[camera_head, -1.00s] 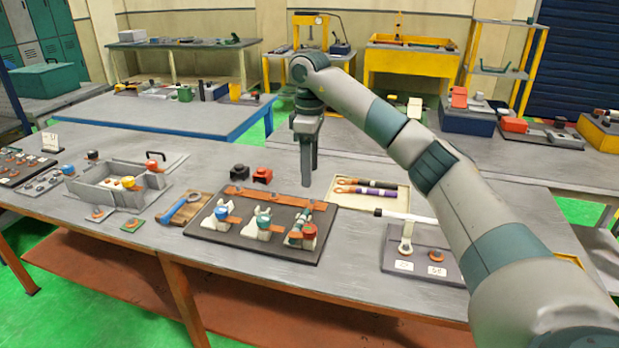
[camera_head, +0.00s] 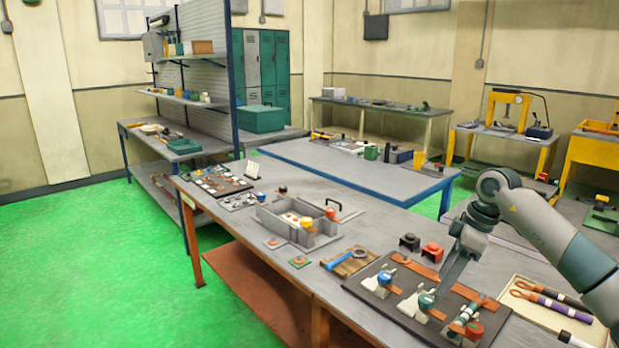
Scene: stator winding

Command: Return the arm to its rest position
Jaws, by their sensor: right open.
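My right arm comes in from the right edge, and its gripper (camera_head: 448,283) points down. The gripper is open with nothing seen between its fingers, though the gap is hard to make out from this side. It stands in front of the dark board (camera_head: 372,291) in the picture and covers part of the orange strap there. I cannot tell how high it is above the board. My left gripper is not in view.
The grey workbench (camera_head: 335,275) carries a grey tray box (camera_head: 275,220), a blue-handled tool (camera_head: 345,260), black and red blocks (camera_head: 432,252), and a tray of rods (camera_head: 520,312) at the right. Green floor (camera_head: 90,260) is free at the left.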

